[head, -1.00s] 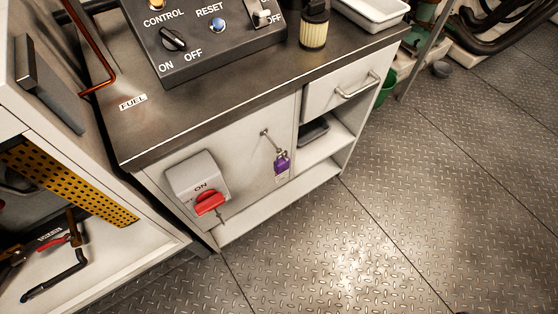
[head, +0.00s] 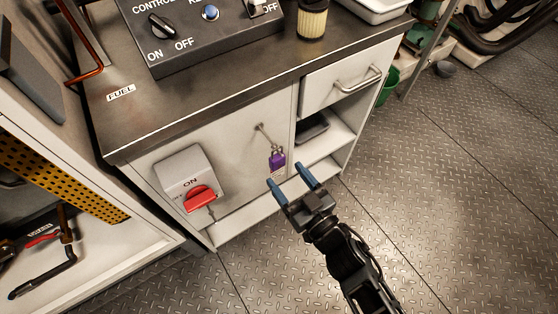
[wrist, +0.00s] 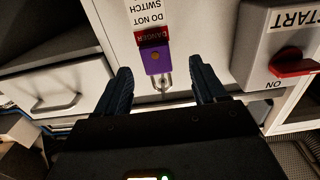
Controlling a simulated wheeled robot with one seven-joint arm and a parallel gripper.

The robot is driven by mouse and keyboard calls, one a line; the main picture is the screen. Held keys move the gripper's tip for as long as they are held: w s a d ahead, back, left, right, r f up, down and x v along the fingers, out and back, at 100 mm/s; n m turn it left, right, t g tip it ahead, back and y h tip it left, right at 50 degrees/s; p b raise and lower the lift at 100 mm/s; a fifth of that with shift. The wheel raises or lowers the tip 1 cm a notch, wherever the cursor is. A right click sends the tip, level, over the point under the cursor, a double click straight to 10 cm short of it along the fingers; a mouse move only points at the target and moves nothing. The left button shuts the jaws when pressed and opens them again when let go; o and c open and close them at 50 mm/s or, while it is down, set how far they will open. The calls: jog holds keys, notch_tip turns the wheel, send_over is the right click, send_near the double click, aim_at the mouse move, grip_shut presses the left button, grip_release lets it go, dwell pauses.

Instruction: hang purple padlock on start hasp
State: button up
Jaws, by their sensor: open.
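The purple padlock (head: 277,160) hangs from a hook (head: 260,127) on the cabinet front. In the wrist view, which is upside down, the padlock (wrist: 157,58) shows its metal shackle and a red and white danger tag (wrist: 150,20). My gripper (head: 288,175) is open and empty, just in front of the padlock. In the wrist view the padlock shows between the two blue fingers, which do not visibly touch it. The grey switch box (head: 181,166), marked START in the wrist view (wrist: 290,22), has a red handle (head: 200,197); small dark metal hangs below it, too small to make out clearly.
A drawer (head: 338,85) with a bar handle and an open shelf (head: 325,135) are to the padlock's right. The worktop (head: 215,95) overhangs above and carries a control box. A shelf unit stands at left. The plate floor in front is clear.

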aim_at(280, 165)
jog(key=shift+x, duration=3.9)
jog(key=shift+w+d+f, duration=0.1)
jog(key=shift+d+f, duration=0.05)
jog(key=shift+c, duration=0.5)
jog(key=c, duration=1.1)
